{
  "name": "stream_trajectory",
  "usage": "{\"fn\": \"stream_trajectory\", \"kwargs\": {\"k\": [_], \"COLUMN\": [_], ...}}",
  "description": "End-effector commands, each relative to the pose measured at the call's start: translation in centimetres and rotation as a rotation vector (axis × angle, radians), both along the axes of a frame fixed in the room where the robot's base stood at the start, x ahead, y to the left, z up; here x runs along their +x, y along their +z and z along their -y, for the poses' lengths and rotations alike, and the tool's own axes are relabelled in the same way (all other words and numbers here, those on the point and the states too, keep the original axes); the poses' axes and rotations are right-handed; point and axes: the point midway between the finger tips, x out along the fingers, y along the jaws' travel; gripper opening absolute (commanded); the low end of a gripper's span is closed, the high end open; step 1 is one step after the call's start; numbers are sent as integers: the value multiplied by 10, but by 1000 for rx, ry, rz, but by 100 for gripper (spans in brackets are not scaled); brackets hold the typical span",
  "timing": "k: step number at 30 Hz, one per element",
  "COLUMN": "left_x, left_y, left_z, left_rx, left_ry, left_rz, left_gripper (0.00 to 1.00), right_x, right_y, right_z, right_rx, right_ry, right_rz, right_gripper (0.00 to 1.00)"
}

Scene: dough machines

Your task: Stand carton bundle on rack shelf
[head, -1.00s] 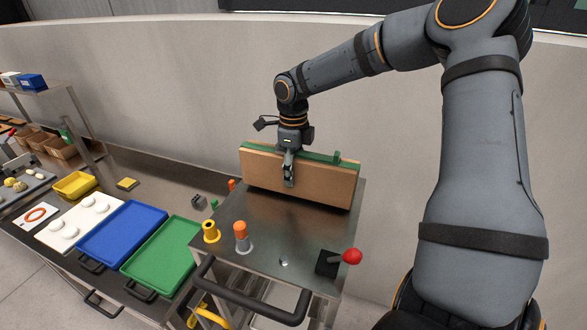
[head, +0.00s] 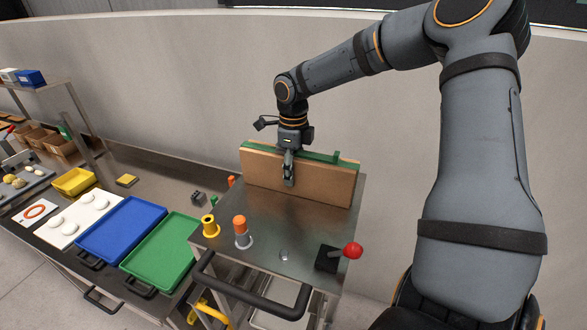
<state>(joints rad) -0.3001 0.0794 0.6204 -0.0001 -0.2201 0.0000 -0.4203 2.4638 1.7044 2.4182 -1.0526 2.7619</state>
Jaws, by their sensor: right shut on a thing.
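The carton bundle (head: 325,185) is a flat brown cardboard slab with a green strip along its top edge. It stands on its long edge at the back of a steel cart top (head: 290,215). My right gripper (head: 288,178) comes down from above and is shut on the bundle near its left half, with one finger over the front face. The bundle's back side is hidden. A rack shelf (head: 45,88) shows at the far left, with blue and white boxes on it. My left gripper is not in view.
The cart top also bears a yellow ring piece (head: 210,228), an orange-topped peg (head: 241,230) and a red-knobbed lever (head: 351,250). A black handle (head: 250,295) runs along its front. Left are a green tray (head: 162,250), a blue tray (head: 120,228) and a yellow bin (head: 74,182).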

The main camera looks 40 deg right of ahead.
Motion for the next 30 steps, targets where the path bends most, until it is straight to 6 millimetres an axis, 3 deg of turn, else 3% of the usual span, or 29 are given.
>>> {"fn": "stream_trajectory", "kwargs": {"k": [10,11,16,26,30], "left_x": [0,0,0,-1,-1], "left_y": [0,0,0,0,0], "left_z": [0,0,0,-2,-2], "left_rx": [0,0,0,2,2], "left_ry": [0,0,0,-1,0], "left_rz": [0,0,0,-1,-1], "left_gripper": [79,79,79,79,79], "right_x": [0,0,0,0,1], "right_y": [1,1,0,2,22], "right_z": [0,0,0,0,0], "right_rx": [0,0,0,0,-1], "right_ry": [0,0,0,0,0], "right_rz": [1,1,1,0,4], "right_gripper": [0,56,79,79,79]}}
